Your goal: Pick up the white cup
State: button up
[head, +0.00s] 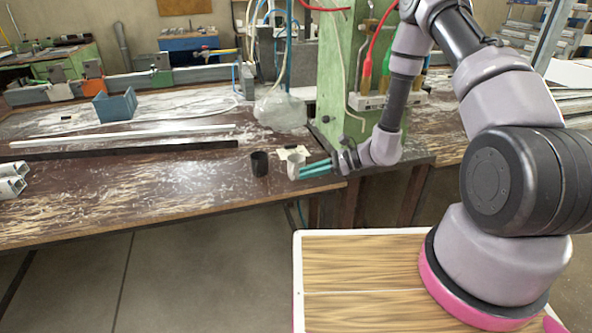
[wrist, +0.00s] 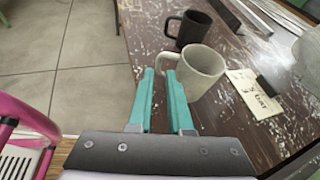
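The white cup (head: 293,166) stands upright near the front edge of the brown bench, at its right end. In the wrist view the white cup (wrist: 205,70) shows its open top, with its handle on the left toward my fingertips. My gripper (head: 304,171) reaches in from the right, low over the bench, its teal fingers beside the cup. In the wrist view my gripper (wrist: 160,75) has its fingers apart, with the tips close to the handle. I cannot tell whether they touch the handle.
A black mug (head: 259,164) stands just left of the white cup. A paper note (wrist: 255,95) with a dark item lies beside the cup. A clear plastic bag (head: 280,110) and a green machine column (head: 345,75) stand behind. Long bars (head: 130,135) lie to the left.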

aim_at(292, 174)
jog(key=shift+x, duration=2.75)
jog(key=shift+s, duration=0.1)
grip_shut()
